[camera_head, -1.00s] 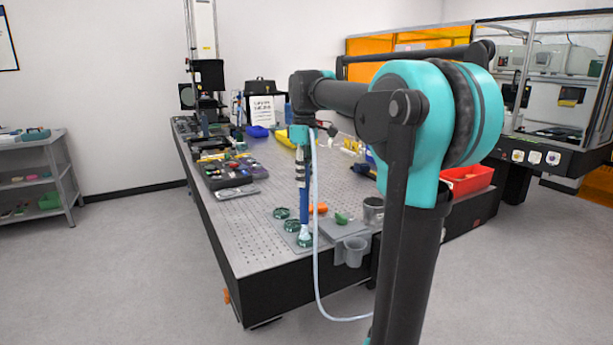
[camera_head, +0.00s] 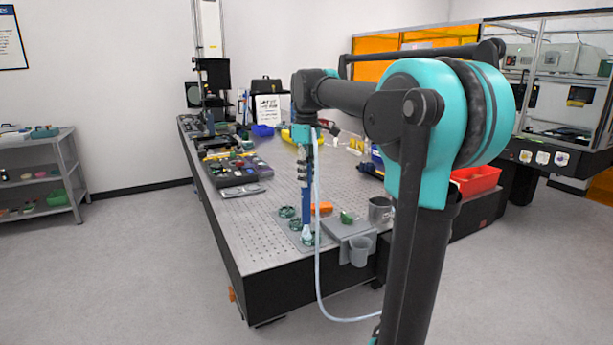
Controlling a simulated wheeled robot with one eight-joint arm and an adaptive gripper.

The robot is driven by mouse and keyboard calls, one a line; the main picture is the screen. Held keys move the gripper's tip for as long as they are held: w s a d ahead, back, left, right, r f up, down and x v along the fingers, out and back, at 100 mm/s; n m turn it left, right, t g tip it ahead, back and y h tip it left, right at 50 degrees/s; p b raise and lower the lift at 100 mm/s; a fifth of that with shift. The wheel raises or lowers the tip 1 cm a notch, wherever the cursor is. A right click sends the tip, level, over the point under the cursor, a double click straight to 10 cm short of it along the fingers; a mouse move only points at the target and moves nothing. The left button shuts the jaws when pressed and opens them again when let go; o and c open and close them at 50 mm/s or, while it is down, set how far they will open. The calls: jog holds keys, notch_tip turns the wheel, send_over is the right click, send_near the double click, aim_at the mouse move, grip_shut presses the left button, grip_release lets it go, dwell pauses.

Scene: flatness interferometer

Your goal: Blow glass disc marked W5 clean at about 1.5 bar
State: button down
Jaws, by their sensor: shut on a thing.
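My gripper (camera_head: 304,165) points down over the near end of the perforated optical table. It is shut on a slim upright blue blow tool (camera_head: 306,205), with a pale hose (camera_head: 318,270) looping down from it. The tool's pale lower tip (camera_head: 307,233) is at or just above the nearest dark green-rimmed disc (camera_head: 313,241); I cannot tell whether they touch. Two similar discs lie behind it, one at the back (camera_head: 287,211) and one in the middle (camera_head: 294,224). Markings are too small to read, so I cannot tell which is W5. No pressure reading is legible.
A grey block with a green item (camera_head: 347,217), an orange item (camera_head: 322,208), a metal cup (camera_head: 380,209) and a grey holder (camera_head: 360,250) stand close right of the discs. A dark tray of parts (camera_head: 237,170) lies further back. The table's near left is clear.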

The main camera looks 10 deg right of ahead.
jog(key=shift+s+d, duration=0.1)
jog(key=shift+s, duration=0.2)
jog(key=shift+s+d, duration=0.1)
jog(key=shift+s, duration=0.2)
jog(key=shift+s+d, duration=0.1)
jog(key=shift+s, duration=0.25)
jog(key=shift+s+d, duration=0.1)
jog(key=shift+s, duration=0.1)
jog(key=shift+w+d, duration=0.4)
jog(key=shift+w, duration=0.35)
dwell(0.7)
dwell(0.6)
notch_tip(320, 180, up, 7)
dwell(0.6)
dwell(0.9)
